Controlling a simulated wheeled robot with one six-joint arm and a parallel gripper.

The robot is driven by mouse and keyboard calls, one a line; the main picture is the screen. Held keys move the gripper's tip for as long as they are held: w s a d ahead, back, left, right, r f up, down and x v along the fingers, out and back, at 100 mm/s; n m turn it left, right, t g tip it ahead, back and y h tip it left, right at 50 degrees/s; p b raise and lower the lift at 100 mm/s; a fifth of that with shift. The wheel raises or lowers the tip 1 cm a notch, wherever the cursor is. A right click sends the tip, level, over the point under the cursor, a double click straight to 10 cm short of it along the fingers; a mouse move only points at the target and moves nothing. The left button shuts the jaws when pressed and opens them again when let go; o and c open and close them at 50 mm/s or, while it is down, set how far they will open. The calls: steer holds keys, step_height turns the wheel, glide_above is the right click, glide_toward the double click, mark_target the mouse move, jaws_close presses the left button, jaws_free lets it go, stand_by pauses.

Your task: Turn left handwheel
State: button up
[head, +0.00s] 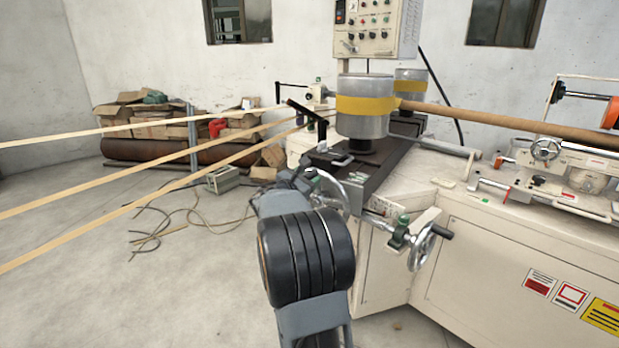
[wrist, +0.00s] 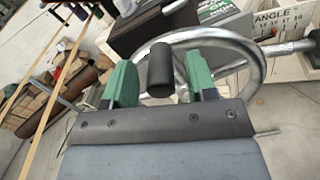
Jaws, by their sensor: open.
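The left handwheel (head: 332,188) is a metal wheel on the front of the winder, partly hidden by my arm in the head view. In the wrist view its curved silver rim (wrist: 262,72) passes behind and to the right of my gripper. Its black handle (wrist: 160,80) stands between the two green fingers of my gripper (wrist: 159,62). The fingers are open, with a visible gap on each side of the handle. In the head view my gripper is mostly hidden behind my arm.
A second handwheel (head: 422,246) with a black handle is to the right on the machine front. The cream cabinet (head: 480,262) fills the right side. Tan strips (head: 165,168) run in from the left. Cables (head: 165,230) lie on the otherwise open floor at left.

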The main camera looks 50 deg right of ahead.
steer(key=shift+w+d, duration=0.1)
steer(key=shift+d, duration=0.65)
steer(key=shift+c, duration=0.5)
jaws_close()
